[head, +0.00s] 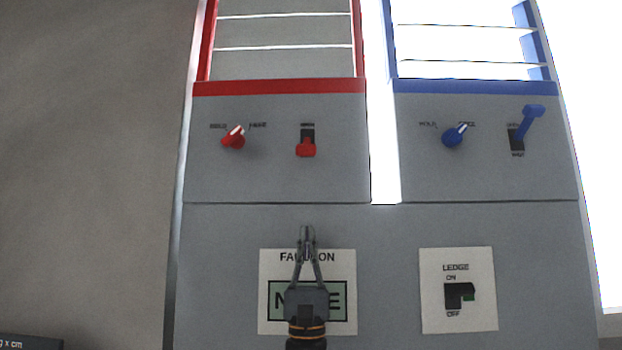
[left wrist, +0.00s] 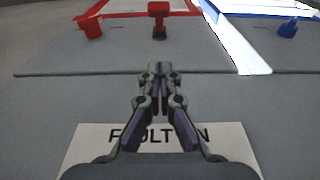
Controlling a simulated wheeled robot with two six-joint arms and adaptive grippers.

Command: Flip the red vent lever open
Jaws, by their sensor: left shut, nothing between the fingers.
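The red vent lever (head: 306,148) sits in a dark slot on the grey panel below the red-framed rack, and its red handle hangs at the lower end of the slot. It also shows in the left wrist view (left wrist: 158,12) near the top middle. My left gripper (head: 307,232) is shut and empty, below the lever and apart from it, in front of the upper edge of the white display plate. Its closed fingertips (left wrist: 159,68) point towards the lever in the left wrist view. My right gripper is not in view.
A red knob (head: 233,138) is left of the lever. A blue knob (head: 454,135) and a raised blue lever (head: 529,120) are on the right panel. A ledge switch (head: 459,295) is lower right. The display plate (head: 268,262) is partly hidden by my gripper.

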